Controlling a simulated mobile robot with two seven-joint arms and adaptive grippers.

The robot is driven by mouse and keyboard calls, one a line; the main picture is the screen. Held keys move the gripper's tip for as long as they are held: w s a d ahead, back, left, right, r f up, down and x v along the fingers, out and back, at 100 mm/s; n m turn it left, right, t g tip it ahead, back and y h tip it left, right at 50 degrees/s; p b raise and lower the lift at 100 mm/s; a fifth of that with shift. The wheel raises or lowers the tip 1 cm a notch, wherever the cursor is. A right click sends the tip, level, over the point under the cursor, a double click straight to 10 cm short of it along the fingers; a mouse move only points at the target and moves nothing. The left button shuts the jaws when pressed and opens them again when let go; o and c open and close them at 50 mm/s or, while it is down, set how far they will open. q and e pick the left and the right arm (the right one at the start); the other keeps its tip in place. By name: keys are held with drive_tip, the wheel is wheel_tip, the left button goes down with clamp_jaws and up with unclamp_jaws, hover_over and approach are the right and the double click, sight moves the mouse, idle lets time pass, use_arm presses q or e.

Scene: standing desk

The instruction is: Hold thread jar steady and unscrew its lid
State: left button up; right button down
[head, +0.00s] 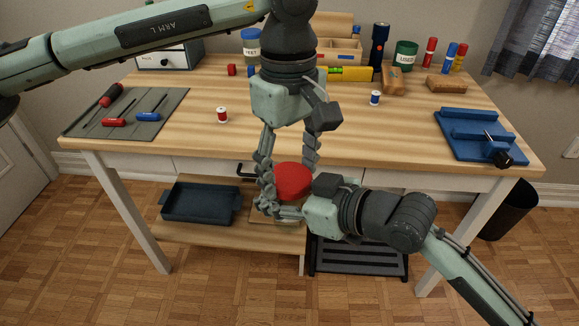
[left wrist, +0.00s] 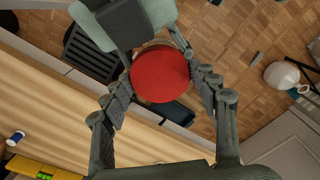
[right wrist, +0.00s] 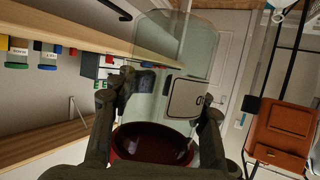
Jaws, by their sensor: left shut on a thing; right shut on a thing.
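The thread jar has a round red lid (head: 293,181) and a clear body with a dark-edged label, seen in the right wrist view (right wrist: 187,98). It is held in the air in front of the desk's front edge. My left gripper (head: 287,166) reaches down from above and is shut on the lid, one finger on each side; the left wrist view shows the lid (left wrist: 160,75) from above. My right gripper (head: 268,203) comes in from the right, below the lid, and is shut on the jar body. Most of the body is hidden in the head view. I see no gap between lid and jar.
The wooden desk (head: 180,135) lies behind the jar. It carries a red spool (head: 222,115), a blue spool (head: 375,98), a grey tool mat (head: 150,128) and a blue fixture (head: 480,140). A blue tray (head: 200,204) sits on the lower shelf.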

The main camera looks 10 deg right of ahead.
use_arm(q)
drive_tip(key=n, duration=1.1)
drive_tip(key=o, duration=1.3)
drive_tip(key=shift+r, duration=0.15)
